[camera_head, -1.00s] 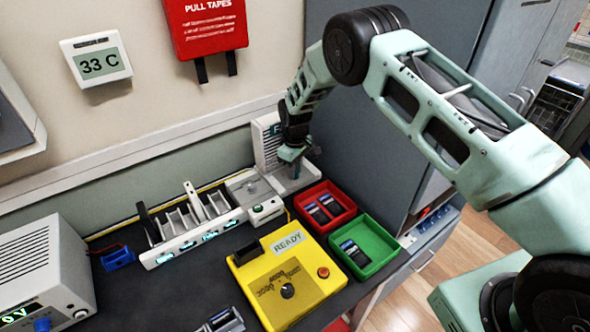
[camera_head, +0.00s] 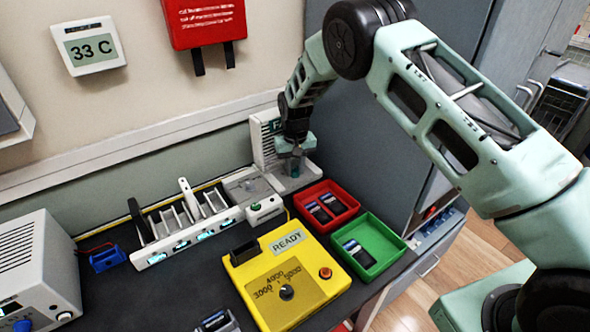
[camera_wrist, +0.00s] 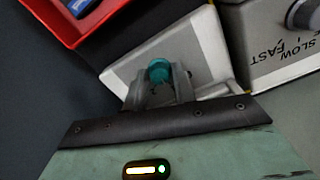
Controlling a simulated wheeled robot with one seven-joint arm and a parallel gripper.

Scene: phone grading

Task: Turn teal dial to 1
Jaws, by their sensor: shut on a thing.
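The teal dial (camera_wrist: 158,72) sits on a light grey plate (camera_wrist: 196,45) in the wrist view. My gripper (camera_wrist: 160,88) is shut on it, with a finger on each side. In the head view, my gripper (camera_head: 295,165) points down over the grey unit (camera_head: 266,140) at the back, and a bit of the teal dial (camera_head: 295,171) shows between the fingers. The dial's marks, including the 1, and its pointer cannot be read; the fingers cover part of it.
A grey knob (camera_wrist: 304,14) labelled SLOW and FAST is beside the plate. A red tray (camera_head: 350,207) and a green tray (camera_head: 396,243) stand in front of it. A yellow READY box (camera_head: 318,262) and a white slotted rack (camera_head: 150,258) are nearby.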

